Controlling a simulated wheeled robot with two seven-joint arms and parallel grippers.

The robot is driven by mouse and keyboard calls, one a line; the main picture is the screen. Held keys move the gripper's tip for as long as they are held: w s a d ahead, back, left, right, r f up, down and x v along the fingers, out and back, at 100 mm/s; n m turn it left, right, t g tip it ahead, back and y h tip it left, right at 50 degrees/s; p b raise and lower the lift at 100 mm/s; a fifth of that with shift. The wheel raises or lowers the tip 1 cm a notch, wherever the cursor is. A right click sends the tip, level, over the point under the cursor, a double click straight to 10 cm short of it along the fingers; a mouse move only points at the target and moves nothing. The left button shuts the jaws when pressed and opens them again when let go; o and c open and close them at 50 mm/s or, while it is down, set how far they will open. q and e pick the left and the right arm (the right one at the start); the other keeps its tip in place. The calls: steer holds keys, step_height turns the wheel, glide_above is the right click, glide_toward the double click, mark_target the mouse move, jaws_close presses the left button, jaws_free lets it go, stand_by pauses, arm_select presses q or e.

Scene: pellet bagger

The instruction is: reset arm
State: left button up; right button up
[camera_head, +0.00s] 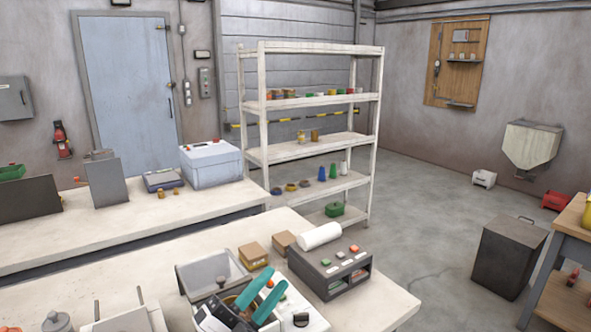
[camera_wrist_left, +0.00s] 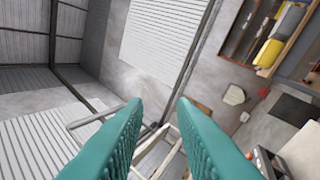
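My left gripper (camera_head: 276,279) shows low in the middle of the head view, with two teal fingers above the front bench. The fingers point up and away, and a gap shows between them. In the left wrist view the left gripper (camera_wrist_left: 160,103) has its two ribbed fingers well apart with nothing between them. Only the room shows beyond the fingertips. My right gripper is in neither view.
Behind stand a white shelf (camera_head: 310,100) and a second bench.

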arm_select(q)
steer(key=w+a+f+n+t+y, duration=0.2)
steer(key=a+f+n+t+y, duration=0.2)
steer(key=a+f+n+y, duration=0.6)
steer(key=s+a+f+n+g+y, duration=0.6)
steer(key=s+f+n+g+y, duration=0.25)
steer(key=f, duration=0.25)
steer(key=s+f+n+g+h, duration=0.1)
steer(key=s+f+g, duration=0.35)
steer(key=s, duration=0.35)
steer(key=s+f+n+g+h, duration=0.1)
steer(key=s+f+g, duration=0.3)
steer(key=s+f, duration=0.3)
step_height(320, 180, down, 23)
steer(key=s+g, duration=0.1)
steer(key=s, duration=0.1)
steer(key=s+a+f+g, duration=0.1)
steer(key=s+a+f, duration=0.2)
steer(key=s+f, duration=1.4)
steer(key=shift+f+m+g, duration=0.35)
steer(key=shift+f+g, duration=0.05)
steer(key=shift+f, duration=0.05)
